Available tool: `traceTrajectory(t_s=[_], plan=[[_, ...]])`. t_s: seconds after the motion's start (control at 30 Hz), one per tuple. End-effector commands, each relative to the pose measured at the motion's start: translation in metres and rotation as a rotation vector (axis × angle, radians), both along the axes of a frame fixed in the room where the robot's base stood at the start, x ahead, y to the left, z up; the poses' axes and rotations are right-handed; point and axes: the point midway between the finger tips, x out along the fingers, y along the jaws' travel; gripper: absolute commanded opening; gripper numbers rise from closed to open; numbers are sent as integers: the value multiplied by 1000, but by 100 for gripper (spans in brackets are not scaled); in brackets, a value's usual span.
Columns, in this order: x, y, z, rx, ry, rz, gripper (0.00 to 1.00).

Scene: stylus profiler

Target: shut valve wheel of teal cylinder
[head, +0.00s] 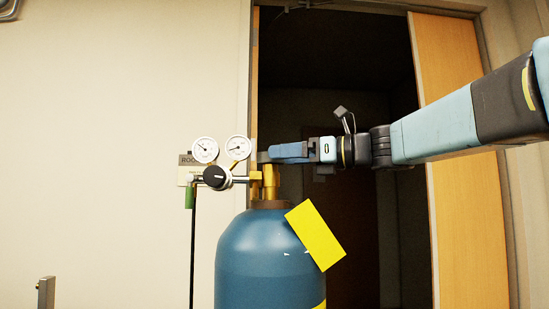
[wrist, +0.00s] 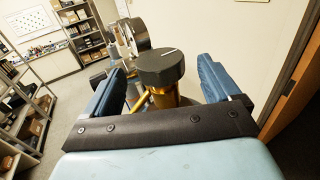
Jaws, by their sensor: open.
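The teal cylinder (head: 262,265) stands upright, with a brass valve (head: 270,180) on its top. The valve wheel (wrist: 165,68) is dark grey with a white line on its top, and shows in the wrist view between and slightly ahead of my two blue fingers. My gripper (head: 268,155) reaches in from the right at the height of the valve top. In the wrist view my gripper (wrist: 162,80) is open, with a gap on both sides of the wheel. In the head view the wheel is mostly hidden by the fingers.
A regulator with two round gauges (head: 237,147) and a black knob (head: 215,177) sits left of the valve. A yellow tag (head: 315,235) hangs on the cylinder's shoulder. A doorway (head: 340,90) is behind. Shelves (wrist: 30,110) stand far left in the wrist view.

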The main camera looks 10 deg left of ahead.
Motion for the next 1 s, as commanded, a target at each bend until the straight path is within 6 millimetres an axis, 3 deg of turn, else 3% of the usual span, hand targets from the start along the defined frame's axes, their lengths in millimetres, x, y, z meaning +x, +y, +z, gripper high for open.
traceTrajectory(t_s=[0.3,0.5,1.0], plan=[[-14,-60,0,1,0,-2,90],[-19,-82,-1,1,1,-1,90],[-21,-89,-1,0,-1,0,90]])
